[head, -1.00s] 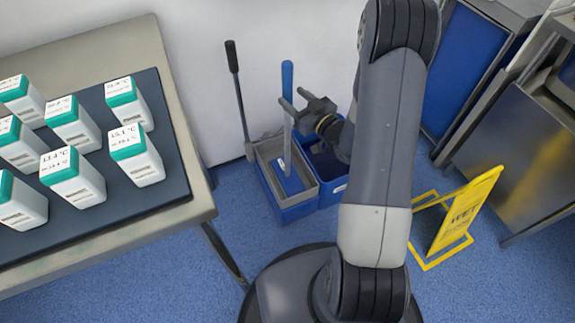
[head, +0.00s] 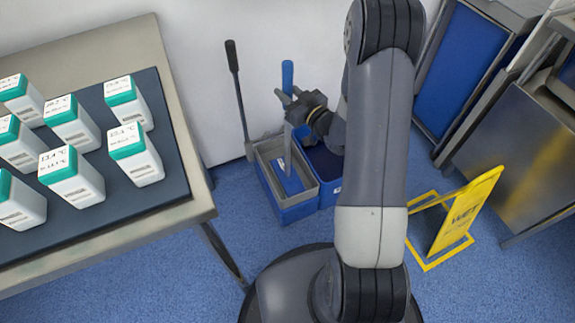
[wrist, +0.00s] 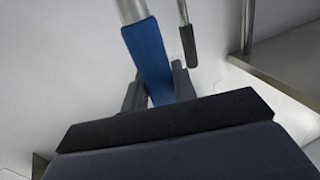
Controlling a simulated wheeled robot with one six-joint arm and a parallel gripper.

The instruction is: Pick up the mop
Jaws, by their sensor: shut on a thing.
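The mop stands upright in the bucket, with a blue grip (head: 287,74) at its top and a grey pole (head: 288,148) below. A blue piece at its foot (head: 288,183) shows inside the bucket. My gripper (head: 285,100) is shut on the blue grip, near its lower part in the head view. In the wrist view the blue grip (wrist: 147,55) runs between my gripper's fingers (wrist: 159,90). My wrist housing hides the lower part of that view.
The blue and grey bucket (head: 310,197) stands on the blue floor by the wall. A black-gripped lever (head: 232,57) rises at its left. A yellow wet-floor sign (head: 465,212) and metal cabinets stand right. A table (head: 170,217) with several teal-capped boxes is left.

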